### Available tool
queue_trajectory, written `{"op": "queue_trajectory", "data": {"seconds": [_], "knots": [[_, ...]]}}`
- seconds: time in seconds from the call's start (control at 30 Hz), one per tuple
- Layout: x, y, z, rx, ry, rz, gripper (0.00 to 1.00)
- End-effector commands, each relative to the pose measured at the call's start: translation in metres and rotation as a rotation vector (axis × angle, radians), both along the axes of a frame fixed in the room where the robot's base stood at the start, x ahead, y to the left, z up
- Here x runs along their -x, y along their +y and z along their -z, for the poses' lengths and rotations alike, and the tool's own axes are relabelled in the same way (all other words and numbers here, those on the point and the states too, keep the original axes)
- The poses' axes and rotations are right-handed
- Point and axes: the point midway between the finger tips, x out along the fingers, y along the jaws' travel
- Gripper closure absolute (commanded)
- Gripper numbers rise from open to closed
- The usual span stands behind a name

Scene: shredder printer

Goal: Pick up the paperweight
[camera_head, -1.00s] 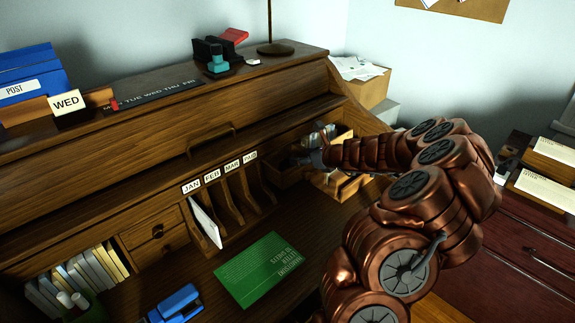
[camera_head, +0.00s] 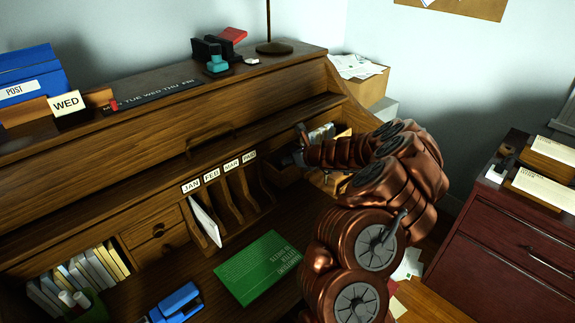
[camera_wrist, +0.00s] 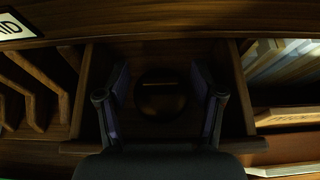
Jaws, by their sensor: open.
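A dark round object (camera_wrist: 161,104), which appears to be the paperweight, lies inside an open wooden drawer (camera_wrist: 150,148) in the wrist view. It is dim, with a thin highlight across its top. My gripper (camera_wrist: 161,98) is open, with one finger on each side of the round object and a gap at both sides. I cannot tell how far above it the fingertips are. In the head view my gripper (camera_head: 287,160) is at the drawer, just right of the labelled slots. The round object cannot be made out there.
Labelled slots (camera_head: 233,200), one holding a white envelope (camera_head: 206,222), stand left of the drawer. A compartment of upright papers (camera_wrist: 285,65) is close on the right. A green book (camera_head: 258,268) and blue stapler (camera_head: 176,304) lie on the desktop.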

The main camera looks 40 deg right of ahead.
Motion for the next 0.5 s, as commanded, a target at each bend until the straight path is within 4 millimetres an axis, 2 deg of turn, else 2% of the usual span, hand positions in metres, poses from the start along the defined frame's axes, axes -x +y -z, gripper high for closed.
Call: {"op": "queue_trajectory", "data": {"seconds": [0.27,0.5], "knots": [[-0.0014,0.0001,0.0005,0.001,0.000,0.000,0.33],[-0.0013,-0.0001,0.0006,0.001,0.000,0.000,0.57]]}}
